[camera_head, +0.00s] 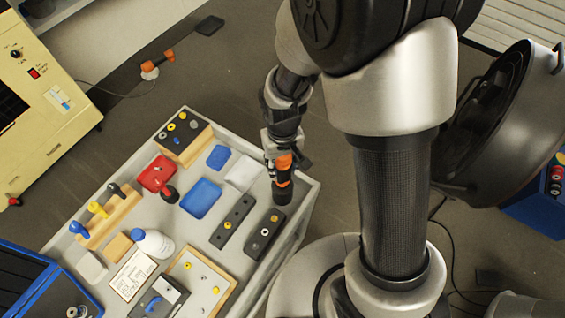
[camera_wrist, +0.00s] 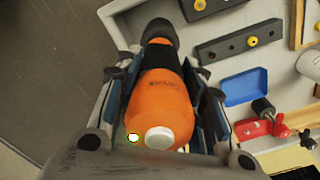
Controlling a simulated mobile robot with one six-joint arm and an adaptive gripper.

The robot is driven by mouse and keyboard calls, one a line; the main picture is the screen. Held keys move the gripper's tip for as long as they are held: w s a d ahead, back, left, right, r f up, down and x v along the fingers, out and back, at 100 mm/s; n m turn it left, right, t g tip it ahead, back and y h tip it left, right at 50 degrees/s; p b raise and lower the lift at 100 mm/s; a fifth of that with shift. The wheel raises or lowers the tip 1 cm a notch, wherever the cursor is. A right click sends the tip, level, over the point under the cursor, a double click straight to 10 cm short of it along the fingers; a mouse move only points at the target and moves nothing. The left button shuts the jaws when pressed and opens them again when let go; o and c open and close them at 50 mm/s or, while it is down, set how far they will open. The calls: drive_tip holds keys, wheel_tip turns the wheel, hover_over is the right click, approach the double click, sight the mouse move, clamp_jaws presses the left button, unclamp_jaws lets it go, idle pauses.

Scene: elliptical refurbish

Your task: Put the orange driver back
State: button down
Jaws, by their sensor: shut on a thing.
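The orange driver (camera_wrist: 165,92) has a bright orange body, a black front end and a pale round cap toward the camera. My gripper (camera_wrist: 160,104) is shut on its body, with a finger on each side. In the head view my gripper (camera_head: 281,146) is over the right edge of the tool cart (camera_head: 305,196), with the driver (camera_head: 284,163) pointing down and its black end lowest. I cannot tell whether that end touches the cart.
Two dark bars with studs (camera_head: 232,222) and (camera_head: 264,236) lie near the driver. Blue trays (camera_head: 201,198), a red tray (camera_head: 157,174), a white bottle (camera_head: 153,243) and a wooden rack (camera_head: 112,214) crowd the cart top. A yellow machine (camera_head: 48,98) stands at the left.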

drive_tip(key=c, duration=1)
unclamp_jaws()
drive_tip(key=shift+o, duration=0.2)
drive_tip(key=shift+r, duration=0.15)
wheel_tip(320, 180, up, 12)
drive_tip(key=shift+f, duration=0.1)
drive_tip(key=s+d+r+m+t+b, duration=0.3)
drive_tip(key=s+d+r+t+b, duration=0.1)
drive_tip(key=s+d+r, duration=0.5)
drive_tip(key=s+d, duration=0.2)
drive_tip(key=s, duration=0.2)
drive_tip(key=shift+s+r+t, duration=0.2)
drive_tip(key=shift+t, duration=0.1)
